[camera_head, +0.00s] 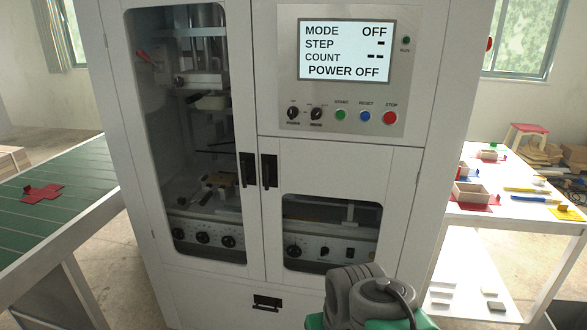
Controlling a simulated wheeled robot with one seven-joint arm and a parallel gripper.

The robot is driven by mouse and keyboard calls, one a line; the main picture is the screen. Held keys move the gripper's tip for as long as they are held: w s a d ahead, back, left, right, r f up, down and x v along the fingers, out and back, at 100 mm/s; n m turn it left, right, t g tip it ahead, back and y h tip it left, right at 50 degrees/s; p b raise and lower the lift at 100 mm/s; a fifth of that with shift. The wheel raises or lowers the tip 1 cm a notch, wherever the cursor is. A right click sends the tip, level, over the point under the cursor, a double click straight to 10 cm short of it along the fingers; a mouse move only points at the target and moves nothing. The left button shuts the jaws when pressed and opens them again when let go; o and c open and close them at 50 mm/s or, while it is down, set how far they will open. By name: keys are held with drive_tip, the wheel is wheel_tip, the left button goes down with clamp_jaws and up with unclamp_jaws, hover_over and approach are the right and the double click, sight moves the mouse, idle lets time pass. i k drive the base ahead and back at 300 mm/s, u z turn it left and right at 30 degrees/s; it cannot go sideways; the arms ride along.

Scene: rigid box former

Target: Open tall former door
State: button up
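The tall former door (242,100) is on the left of the white box former, with a long window showing the machinery inside. It looks shut, flush with the cabinet front. Its black upright handle (248,170) is on its right edge. The handle (269,171) of the shorter lower right door (330,170) is close beside it. A grey and green part of my arm shows at the bottom, right of centre, in front of the lower cabinet. My gripper is not in view, and nothing of mine touches the tall door's handle.
The control panel (398,112) reads MODE OFF and POWER OFF. A drawer handle (267,302) is low on the cabinet. A green-topped table (70,195) stands close on the left. A white table (500,222) with small boxes and tools stands on the right.

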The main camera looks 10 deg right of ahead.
sight(115, 13)
drive_tip(key=z, duration=0.1)
drive_tip(key=i, duration=0.75)
drive_tip(key=u, duration=2.1)
